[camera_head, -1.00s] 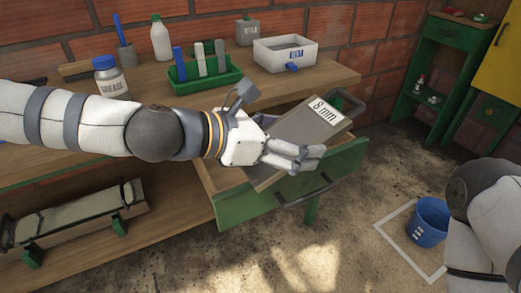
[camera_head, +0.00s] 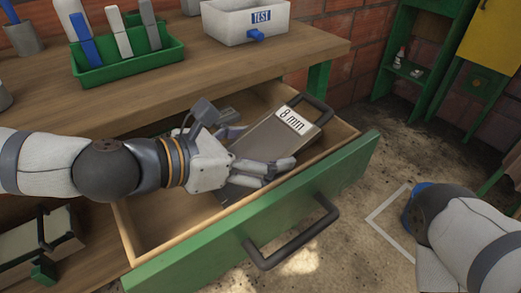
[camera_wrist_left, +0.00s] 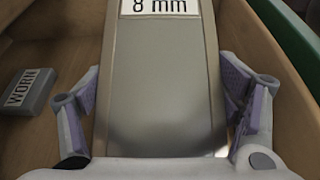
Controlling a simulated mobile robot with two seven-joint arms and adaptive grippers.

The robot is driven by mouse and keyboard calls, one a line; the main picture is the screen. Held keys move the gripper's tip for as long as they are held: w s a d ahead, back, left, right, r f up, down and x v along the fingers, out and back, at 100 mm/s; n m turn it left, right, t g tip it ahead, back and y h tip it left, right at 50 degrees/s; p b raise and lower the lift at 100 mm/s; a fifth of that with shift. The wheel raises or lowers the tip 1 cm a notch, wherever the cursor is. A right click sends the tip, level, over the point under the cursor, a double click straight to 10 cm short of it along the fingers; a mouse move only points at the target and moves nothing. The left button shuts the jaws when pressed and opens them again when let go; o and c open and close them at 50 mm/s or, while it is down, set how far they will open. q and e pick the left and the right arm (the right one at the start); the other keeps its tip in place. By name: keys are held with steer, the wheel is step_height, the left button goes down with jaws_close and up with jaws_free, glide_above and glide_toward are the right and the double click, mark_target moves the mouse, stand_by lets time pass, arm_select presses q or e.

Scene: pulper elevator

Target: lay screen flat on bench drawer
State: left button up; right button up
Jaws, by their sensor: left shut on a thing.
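The screen (camera_head: 262,143) is a grey flat panel with an "8 mm" label and a dark handle at its far end. It is inside the open green-fronted bench drawer (camera_head: 330,182), set at an angle to the drawer's sides. My left gripper (camera_head: 266,150) is shut on the screen's near part, one finger on each side. In the left wrist view the fingers flank the screen (camera_wrist_left: 160,85). The screen's underside is hidden, so I cannot tell whether it rests fully on the drawer floor. My right arm shows at lower right, its gripper out of view.
A grey block marked WORN (camera_wrist_left: 30,92) lies in the drawer left of the screen. The bench top (camera_head: 185,80) above holds a green rack (camera_head: 125,68) and a white TEST bin (camera_head: 225,25). The drawer's left part (camera_head: 160,215) is clear.

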arm_select(q)
steer(key=shift+f, duration=0.1)
steer(key=o, duration=1.6)
steer(key=shift+a+r, duration=0.25)
steer(key=shift+r, duration=0.1)
steer(key=p+v, duration=0.3)
steer(key=v, duration=0.8)
steer(key=shift+d+r, duration=0.1)
steer(key=shift+r, duration=0.05)
steer(key=shift+s+a, duration=0.2)
steer(key=shift+a, duration=0.1)
arm_select(e)
steer(key=w+r, duration=0.2)
steer(key=r, duration=0.1)
steer(key=shift+r+t, duration=0.1)
steer(key=shift+t, duration=0.3)
arm_select(q)
steer(key=shift+p, duration=0.3)
